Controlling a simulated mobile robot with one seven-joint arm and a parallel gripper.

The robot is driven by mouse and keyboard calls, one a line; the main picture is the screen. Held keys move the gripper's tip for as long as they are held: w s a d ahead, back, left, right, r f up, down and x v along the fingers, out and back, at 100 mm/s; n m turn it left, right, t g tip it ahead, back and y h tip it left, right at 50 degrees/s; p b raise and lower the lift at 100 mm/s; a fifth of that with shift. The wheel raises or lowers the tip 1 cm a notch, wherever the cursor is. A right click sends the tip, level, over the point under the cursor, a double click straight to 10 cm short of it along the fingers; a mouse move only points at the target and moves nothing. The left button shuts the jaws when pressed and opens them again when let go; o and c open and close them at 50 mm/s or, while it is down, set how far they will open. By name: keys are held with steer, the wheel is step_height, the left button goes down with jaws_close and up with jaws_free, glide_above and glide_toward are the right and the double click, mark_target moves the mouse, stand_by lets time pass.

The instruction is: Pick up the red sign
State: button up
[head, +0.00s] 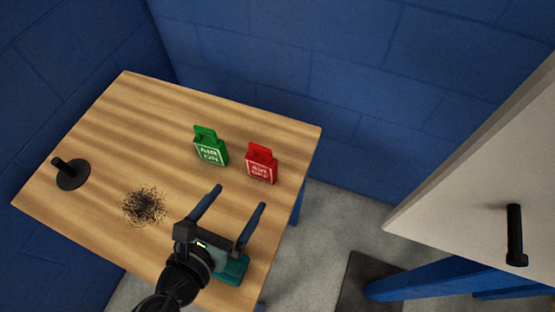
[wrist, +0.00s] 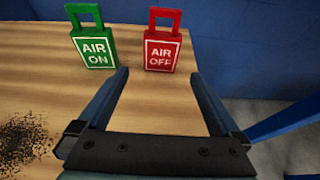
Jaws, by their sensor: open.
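The red sign (head: 261,164) reads "AIR OFF" and stands near the right edge of the wooden table, with a handle loop on top. It also shows in the wrist view (wrist: 161,50), ahead of and between my fingers. My gripper (head: 238,197) is open and empty, above the table on the near side of the red sign, with its two fingers apart and pointing toward it. The fingertips are short of the sign and do not touch it. In the wrist view my gripper (wrist: 160,80) shows both fingers.
A green "AIR ON" sign (head: 211,147) stands just left of the red sign. Dark specks (head: 144,206) and a black stand (head: 71,174) lie further left on the table (head: 120,115). A teal object (head: 233,269) sits under my gripper. Blue walls are behind.

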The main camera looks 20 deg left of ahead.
mark_target(259, 170)
steer(key=x, duration=0.7)
steer(key=shift+w+a+b, duration=0.1)
steer(key=shift+a+b, duration=0.05)
steer(key=shift+b, duration=0.2)
steer(key=b+x, duration=0.1)
steer(key=x, duration=0.4)
steer(key=shift+w, duration=0.2)
steer(key=shift+r, duration=0.15)
steer(key=c, duration=1.2)
